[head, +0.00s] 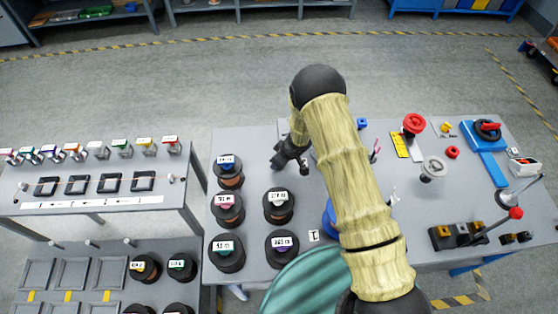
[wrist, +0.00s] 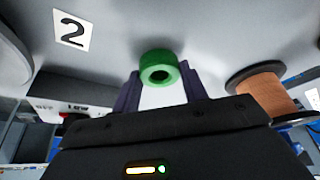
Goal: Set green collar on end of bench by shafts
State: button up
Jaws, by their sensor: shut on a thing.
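A green collar (wrist: 158,58), a short ring with a dark hole, sits between the two purple fingers of my gripper (wrist: 160,82) in the wrist view. The fingers are shut on it, with a grey surface behind. In the head view my gripper (head: 291,155) is over the far left part of the middle grey bench (head: 250,145), near the spools. The collar cannot be made out there. Short upright posts that may be shafts (head: 92,244) stand along the back of the lower left bench (head: 200,255).
Several labelled spools (head: 227,208) stand on the middle bench's left side. A copper spool (wrist: 262,92) and a "2" label (wrist: 72,31) show close in the wrist view. A red-knobbed lever (head: 515,213) stands at right.

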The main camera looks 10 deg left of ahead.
jog(key=o, duration=1)
jog(key=shift+f, duration=0.15)
jog(key=shift+s+r, duration=0.1)
jog(key=shift+r, duration=0.3)
jog(key=p+v, duration=0.1)
jog(key=v, duration=1)
jog(key=shift+d+r, duration=0.2)
jog(key=shift+r, duration=0.05)
